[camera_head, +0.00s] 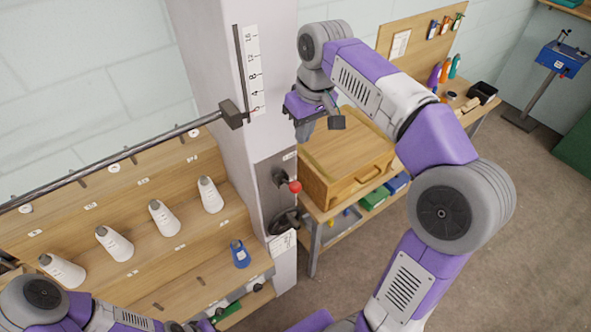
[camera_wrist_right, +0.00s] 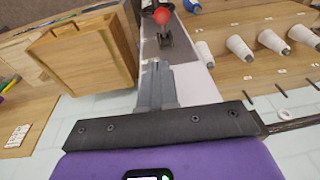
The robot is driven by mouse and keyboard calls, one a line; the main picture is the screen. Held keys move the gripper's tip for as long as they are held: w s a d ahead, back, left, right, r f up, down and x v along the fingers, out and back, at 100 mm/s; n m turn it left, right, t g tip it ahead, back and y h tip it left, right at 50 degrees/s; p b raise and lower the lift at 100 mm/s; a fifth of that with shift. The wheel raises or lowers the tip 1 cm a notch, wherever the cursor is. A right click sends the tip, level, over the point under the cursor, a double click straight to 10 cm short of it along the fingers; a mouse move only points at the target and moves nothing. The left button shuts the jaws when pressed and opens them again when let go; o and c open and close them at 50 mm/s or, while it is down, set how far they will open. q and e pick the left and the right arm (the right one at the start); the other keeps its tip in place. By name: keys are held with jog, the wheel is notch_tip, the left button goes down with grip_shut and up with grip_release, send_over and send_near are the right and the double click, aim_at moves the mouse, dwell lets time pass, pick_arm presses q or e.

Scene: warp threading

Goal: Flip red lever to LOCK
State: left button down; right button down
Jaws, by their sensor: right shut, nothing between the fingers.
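The red lever shows as a red ball knob (camera_head: 295,187) on a short dark arm, mounted on a dark plate on the front of the pale column (camera_head: 215,60). In the right wrist view the red knob (camera_wrist_right: 162,16) is at the top, beyond the fingertips. My right gripper (camera_head: 303,135) is above the lever, in front of the column and apart from the knob. Its fingers (camera_wrist_right: 157,66) are together and empty. Any LOCK marking is too small to read. My left arm shows at the lower left; its gripper fingers cannot be made out.
A wooden box (camera_head: 345,150) stands on a bench right of the column, close to my right gripper. A dark handwheel (camera_head: 285,221) sits below the lever. Left are a metal bar (camera_head: 120,157) and a wooden rack with several white cones (camera_head: 164,217).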

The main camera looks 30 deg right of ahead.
jog(key=b, duration=0.1)
send_near(296, 182)
jog(key=f, duration=0.1)
jog(key=w+f, duration=0.1)
jog(key=f, duration=0.1)
jog(key=w+f, duration=0.1)
jog(key=f, duration=0.1)
jog(key=shift+w+a+f, duration=0.1)
jog(key=shift+a, duration=0.05)
jog(key=shift+s+a+f, duration=0.15)
jog(key=shift+s+f, duration=0.1)
jog(key=shift+f, duration=0.4)
